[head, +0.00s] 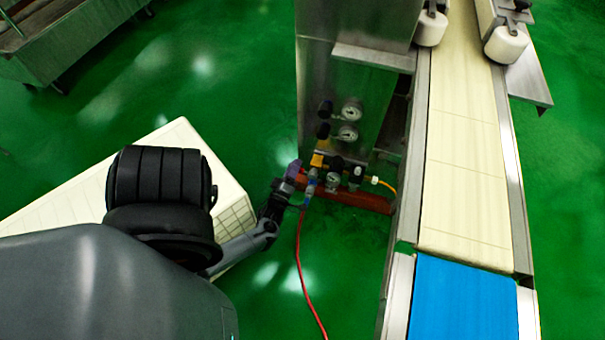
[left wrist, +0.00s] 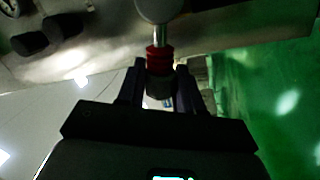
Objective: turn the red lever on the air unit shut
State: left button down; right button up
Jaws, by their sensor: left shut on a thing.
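The air unit (head: 328,165) is a cluster of brass, blue and black fittings low on the steel machine, with round gauges (head: 350,111) above it. My left gripper (head: 297,178) is at the left end of the unit. In the left wrist view the red lever (left wrist: 159,60) shows as a short red part below a metal stem, between the fingers of my left gripper (left wrist: 160,75). The fingers are shut on it. Its lower part is dark there, and in the head view the gripper mostly hides it, so its angle is hard to tell. My right gripper is not in view.
A red hose (head: 299,250) hangs from the unit to the green floor. A red beam (head: 358,199) runs below the unit. The conveyor (head: 460,150) with a blue end stands to the right. A white crate-like block (head: 70,195) lies left, behind my arm.

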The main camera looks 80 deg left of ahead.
pick_arm(q)
jog(key=shift+s+f+n, duration=0.1)
jog(key=shift+f+n, duration=0.5)
jog(key=shift+n, duration=0.3)
jog(key=shift+f+n+g+y+b, duration=0.35)
jog(key=shift+f+n+b, duration=0.2)
jog(key=shift+n, duration=0.45)
jog(key=c, duration=0.8)
grip_release()
jog(key=shift+a, duration=0.1)
jog(key=shift+r, duration=0.1)
jog(key=shift+r, duration=0.1)
